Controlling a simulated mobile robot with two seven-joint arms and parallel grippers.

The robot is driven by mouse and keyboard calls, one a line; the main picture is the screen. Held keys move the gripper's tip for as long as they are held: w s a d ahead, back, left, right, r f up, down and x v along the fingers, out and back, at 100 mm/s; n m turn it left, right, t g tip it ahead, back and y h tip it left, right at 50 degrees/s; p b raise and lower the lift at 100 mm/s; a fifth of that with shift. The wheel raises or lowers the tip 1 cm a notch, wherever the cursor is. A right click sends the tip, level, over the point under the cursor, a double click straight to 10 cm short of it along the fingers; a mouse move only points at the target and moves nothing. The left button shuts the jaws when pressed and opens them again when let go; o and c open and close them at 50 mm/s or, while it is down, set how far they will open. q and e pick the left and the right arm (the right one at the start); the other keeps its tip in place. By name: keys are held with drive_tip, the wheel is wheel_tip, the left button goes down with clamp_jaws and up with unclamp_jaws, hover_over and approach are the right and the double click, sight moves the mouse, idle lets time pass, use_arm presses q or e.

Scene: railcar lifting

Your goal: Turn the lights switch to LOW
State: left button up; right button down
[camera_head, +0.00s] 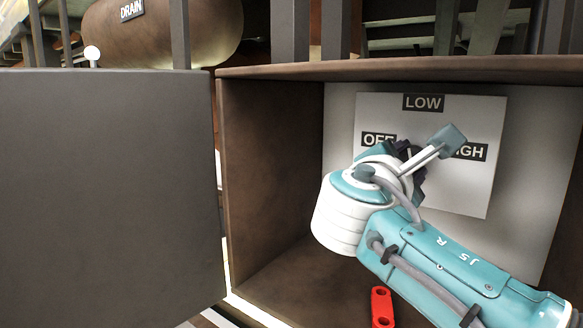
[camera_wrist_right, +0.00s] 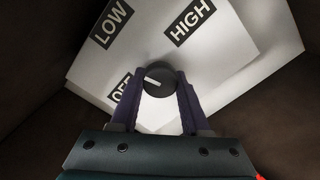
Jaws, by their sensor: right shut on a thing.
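The lights switch is a round dark knob (camera_wrist_right: 158,80) with a white line, on a pale panel (camera_head: 378,112) inside an open box. Its labels are LOW (camera_head: 424,102) at the top, OFF (camera_head: 379,139) on the left and HIGH (camera_head: 469,152) on the right. My right gripper (camera_head: 411,160) is at the panel, its dark fingers on both sides of the knob, shut on it. The head view mostly hides the knob behind my right gripper. My left gripper is not in view.
The brown box (camera_head: 270,170) has walls close around my right arm. Its grey door (camera_head: 105,190) stands open at left. A red piece with holes (camera_head: 382,307) is low in the box area. A tank labelled DRAIN (camera_head: 165,35) is behind, upper left.

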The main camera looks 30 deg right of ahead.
drive_tip(key=shift+m+b, duration=0.8)
drive_tip(key=shift+m, duration=0.5)
drive_tip(key=shift+r, duration=0.1)
drive_tip(key=shift+c, duration=1.9)
unclamp_jaws()
drive_tip(key=shift+a, duration=0.1)
drive_tip(key=b+v, duration=0.2)
drive_tip(key=v, duration=0.7)
drive_tip(key=shift+s+a+b, duration=0.2)
drive_tip(key=shift+a+b, duration=0.1)
drive_tip(key=shift+a, duration=0.05)
